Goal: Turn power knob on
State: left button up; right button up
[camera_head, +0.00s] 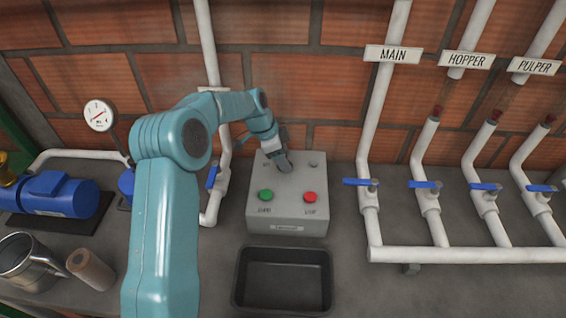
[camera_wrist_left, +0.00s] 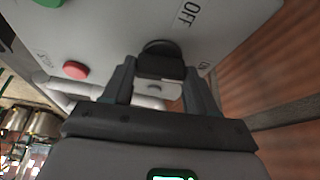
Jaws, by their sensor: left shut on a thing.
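The grey control box (camera_head: 262,214) stands on the bench below the brick wall, with a green button (camera_head: 265,195) and a red button (camera_head: 309,197) on its face. My left gripper (camera_head: 284,163) is at the box's upper left part and covers the knob in the head view. In the left wrist view, the black power knob (camera_wrist_left: 160,62) sits between the two fingers of my left gripper (camera_wrist_left: 160,85), which are shut on it. The word OFF is printed beside the knob. Other lettering at the right is cut off. My right gripper is not in view.
A black tray (camera_head: 283,250) lies in front of the box. White pipes with blue-handled valves (camera_head: 360,182) stand to the right. A blue motor (camera_head: 60,197), a metal jug (camera_head: 27,262) and a brown cylinder (camera_head: 90,270) are at the left.

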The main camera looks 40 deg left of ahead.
pick_arm(q)
jog(key=shift+d+f+m+g+h+b, duration=0.2)
jog(key=shift+m+g+h+b, duration=0.15)
jog(key=shift+m, duration=0.45)
jog(key=o, duration=1.1)
jog(key=shift+c, duration=0.2)
jog(key=shift+w, duration=0.15)
jog(key=shift+a, duration=0.1)
